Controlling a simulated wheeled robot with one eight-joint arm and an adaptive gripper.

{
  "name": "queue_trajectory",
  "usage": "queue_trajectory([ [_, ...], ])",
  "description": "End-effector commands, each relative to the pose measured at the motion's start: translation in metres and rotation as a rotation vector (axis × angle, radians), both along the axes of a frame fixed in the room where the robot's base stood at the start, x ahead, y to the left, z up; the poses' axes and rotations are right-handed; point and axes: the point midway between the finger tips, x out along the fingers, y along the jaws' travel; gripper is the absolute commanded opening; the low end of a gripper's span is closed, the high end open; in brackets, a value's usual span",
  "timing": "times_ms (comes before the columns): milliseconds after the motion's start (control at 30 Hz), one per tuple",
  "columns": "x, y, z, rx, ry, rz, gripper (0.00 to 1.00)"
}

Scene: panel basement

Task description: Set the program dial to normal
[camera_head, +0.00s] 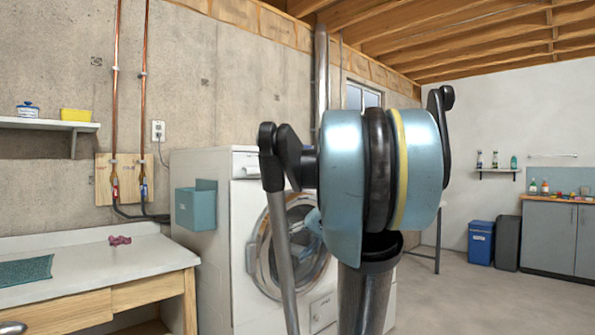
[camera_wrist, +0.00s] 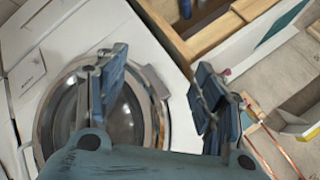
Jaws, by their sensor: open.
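A white front-loading washing machine (camera_head: 205,160) stands against the concrete wall in the head view, with its round door (camera_head: 270,255) facing the room. My arm covers much of its front and upper panel, and I cannot make out the program dial in either view. In the wrist view the washer (camera_wrist: 75,30) appears tilted, with its round glass door (camera_wrist: 125,120) partly behind my left finger. My gripper (camera_wrist: 157,85) is open, its two fingers wide apart with nothing between them. I cannot tell how far the fingers are from the washer.
A workbench (camera_head: 95,255) with a teal mat (camera_head: 25,270) and a pink cloth (camera_head: 120,240) stands left of the washer. A teal box (camera_head: 195,207) hangs on the washer's side. Blue (camera_head: 480,243) and dark (camera_head: 507,244) bins stand far right, beyond open floor.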

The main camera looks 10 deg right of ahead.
Motion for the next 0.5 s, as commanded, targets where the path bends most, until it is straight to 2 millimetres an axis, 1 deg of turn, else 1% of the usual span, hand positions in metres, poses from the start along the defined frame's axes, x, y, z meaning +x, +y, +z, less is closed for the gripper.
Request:
queue_trajectory([
  [33,0.022,-0.008,0.021,0.047,-0.030,-0.013,0.63],
  [100,0.050,-0.017,0.049,0.113,-0.079,-0.026,0.63],
  [167,0.073,-0.027,0.074,0.168,-0.124,-0.037,0.63],
  [200,0.088,-0.035,0.090,0.204,-0.154,-0.048,0.63],
  [267,0.111,-0.049,0.114,0.257,-0.202,-0.062,0.63],
  [300,0.125,-0.060,0.130,0.291,-0.236,-0.071,0.63],
  [367,0.146,-0.077,0.153,0.339,-0.287,-0.088,0.63],
  [400,0.159,-0.090,0.168,0.371,-0.322,-0.100,0.63],
  [500,0.186,-0.121,0.201,0.436,-0.402,-0.127,0.63],
])
